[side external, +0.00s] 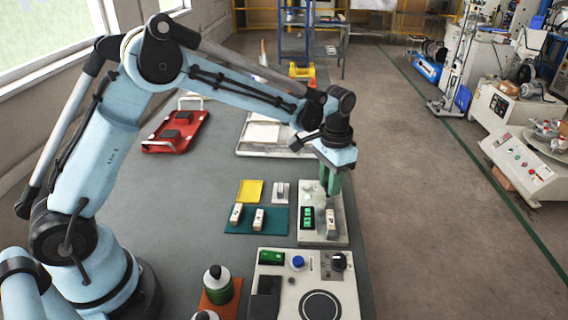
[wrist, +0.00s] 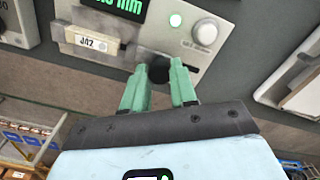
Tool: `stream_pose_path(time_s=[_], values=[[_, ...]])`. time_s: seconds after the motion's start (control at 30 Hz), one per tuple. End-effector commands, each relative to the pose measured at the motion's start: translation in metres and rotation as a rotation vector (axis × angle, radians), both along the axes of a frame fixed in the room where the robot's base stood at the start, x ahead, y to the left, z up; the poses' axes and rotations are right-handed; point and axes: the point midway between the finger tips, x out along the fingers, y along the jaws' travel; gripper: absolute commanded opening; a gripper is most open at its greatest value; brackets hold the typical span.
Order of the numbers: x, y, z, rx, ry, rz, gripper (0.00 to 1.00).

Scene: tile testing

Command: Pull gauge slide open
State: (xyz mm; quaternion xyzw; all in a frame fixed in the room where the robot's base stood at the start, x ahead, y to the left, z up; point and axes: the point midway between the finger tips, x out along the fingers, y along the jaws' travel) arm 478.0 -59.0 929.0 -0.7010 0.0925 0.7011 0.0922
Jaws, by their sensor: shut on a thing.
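The gauge (side external: 340,200) is a pale box near the bench's right edge, with a green lit display (side external: 307,217). The display (wrist: 122,6) is cut off at the top of the wrist view, its digits only partly visible. My gripper (side external: 331,192) points down over the gauge. In the wrist view, my gripper's (wrist: 159,70) green fingers are shut on the dark round knob (wrist: 158,66) of the gauge slide, one finger on each side. A pale tile marked with small characters (wrist: 88,42) lies beside the knob. The tile (side external: 331,222) also shows in the side view.
A teal mat (side external: 270,231) with two tiles and a yellow cloth (side external: 250,190) lie left of the gauge. A second instrument (side external: 338,295) with a blue button stands in front. A green bottle (side external: 217,285) stands front left. A red tray (side external: 160,148) lies at the back left.

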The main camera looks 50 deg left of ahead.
Motion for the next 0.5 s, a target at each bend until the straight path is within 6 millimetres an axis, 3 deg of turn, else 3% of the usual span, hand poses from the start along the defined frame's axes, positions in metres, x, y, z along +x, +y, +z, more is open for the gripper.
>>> stream_pose_path(time_s=[0.5], values=[[0.009, 0.0095, 0.0005, 0.002, -0.001, 0.001, 0.05]])
